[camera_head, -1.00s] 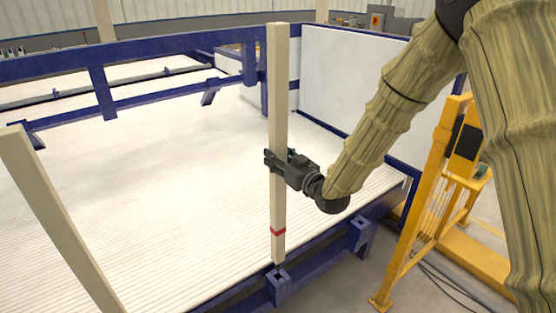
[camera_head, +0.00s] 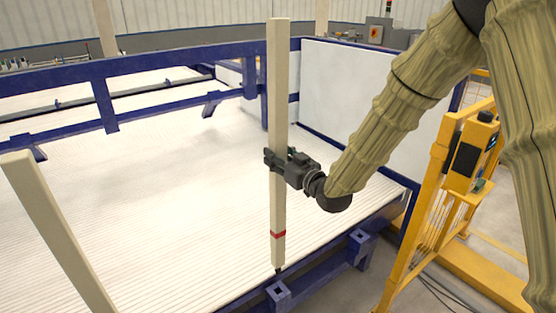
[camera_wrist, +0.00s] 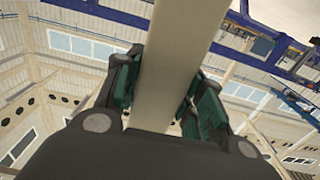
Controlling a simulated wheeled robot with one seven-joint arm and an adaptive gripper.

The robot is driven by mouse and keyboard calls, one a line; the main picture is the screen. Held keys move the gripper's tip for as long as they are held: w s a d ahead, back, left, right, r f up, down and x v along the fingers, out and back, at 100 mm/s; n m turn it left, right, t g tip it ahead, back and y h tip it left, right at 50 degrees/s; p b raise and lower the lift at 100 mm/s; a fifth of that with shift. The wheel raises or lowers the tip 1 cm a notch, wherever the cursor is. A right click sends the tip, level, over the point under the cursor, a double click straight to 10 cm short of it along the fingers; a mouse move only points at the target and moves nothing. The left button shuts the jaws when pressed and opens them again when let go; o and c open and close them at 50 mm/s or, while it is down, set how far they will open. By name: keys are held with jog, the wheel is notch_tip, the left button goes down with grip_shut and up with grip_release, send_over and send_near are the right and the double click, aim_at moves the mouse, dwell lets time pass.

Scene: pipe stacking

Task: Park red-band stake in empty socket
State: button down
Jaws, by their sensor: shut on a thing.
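The red-band stake (camera_head: 277,100) is a long pale square post, upright in the head view, with a red band (camera_head: 278,234) near its lower end. My gripper (camera_head: 278,160) is shut on it around mid-height. In the wrist view the stake (camera_wrist: 178,60) runs between the two fingers. The stake's dark lower tip shows just above and behind a blue square socket (camera_head: 278,293) on the frame's near edge; it looks outside the socket, but the exact gap is hard to tell. This socket's opening looks empty. A second socket (camera_head: 359,239) to the right also looks empty.
Another pale stake (camera_head: 58,230) leans across the left foreground; its foot is out of view. The blue frame (camera_head: 180,62) surrounds a white ribbed bed (camera_head: 150,190). A white panel (camera_head: 350,90) stands behind my arm, and a yellow stand (camera_head: 430,190) is on the right.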

aim_at(282, 148)
jog(key=shift+r+p, duration=0.65)
jog(key=shift+r, duration=1.2)
jog(key=shift+f, duration=0.1)
